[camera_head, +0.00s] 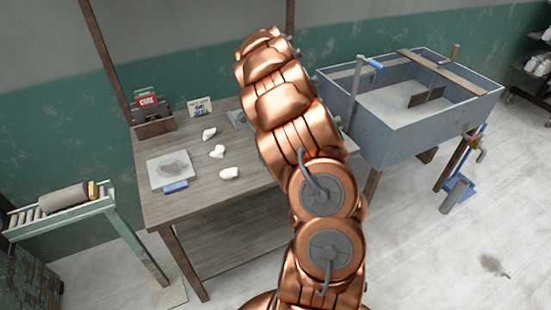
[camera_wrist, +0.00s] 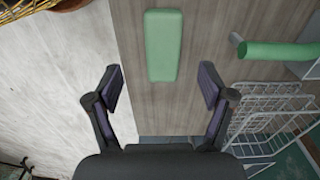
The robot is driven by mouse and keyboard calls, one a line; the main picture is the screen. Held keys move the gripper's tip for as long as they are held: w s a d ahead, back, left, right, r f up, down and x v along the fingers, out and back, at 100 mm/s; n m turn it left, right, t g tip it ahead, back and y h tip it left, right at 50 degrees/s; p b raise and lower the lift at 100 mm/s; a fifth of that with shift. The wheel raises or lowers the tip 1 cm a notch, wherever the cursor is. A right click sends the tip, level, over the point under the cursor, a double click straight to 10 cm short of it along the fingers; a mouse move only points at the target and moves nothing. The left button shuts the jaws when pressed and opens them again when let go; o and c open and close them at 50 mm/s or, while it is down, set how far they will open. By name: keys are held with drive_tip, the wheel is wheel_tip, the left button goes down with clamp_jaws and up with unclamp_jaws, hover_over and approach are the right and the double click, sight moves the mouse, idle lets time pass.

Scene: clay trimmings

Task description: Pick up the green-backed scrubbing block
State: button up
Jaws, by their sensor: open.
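The green-backed scrubbing block (camera_wrist: 163,45) lies on the wooden table (camera_wrist: 135,100) in the wrist view, its long side running up and down the picture. My gripper (camera_wrist: 160,84) is open and empty, one finger at the left and one at the right. The block lies ahead of the fingertips, between their lines, and nothing touches it. In the head view my copper arm hides my gripper and much of the right part of the table (camera_head: 205,215); I cannot make out the block there.
A green cylinder (camera_wrist: 280,52) and a white wire rack (camera_wrist: 270,122) are right of the block. White lumps (camera_head: 217,152), a pale slab (camera_head: 170,170) and a blue block (camera_head: 175,187) lie on the table's left. A blue-grey basin (camera_head: 400,140) stands at the right.

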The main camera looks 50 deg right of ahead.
drive_tip(key=shift+w+d+f, duration=0.2)
drive_tip(key=shift+d+f, duration=0.2)
drive_tip(key=shift+f, duration=0.55)
wheel_tip(320, 180, down, 2)
drive_tip(key=shift+p, duration=0.5)
drive_tip(key=shift+s+d+f+p, duration=0.15)
drive_tip(key=shift+f+p, duration=0.45)
drive_tip(key=shift+f, duration=0.4)
drive_tip(key=shift+s+d+f+p, duration=0.15)
drive_tip(key=shift+f+p, duration=0.45)
drive_tip(key=shift+f, duration=0.9)
drive_tip(key=c, duration=1.3)
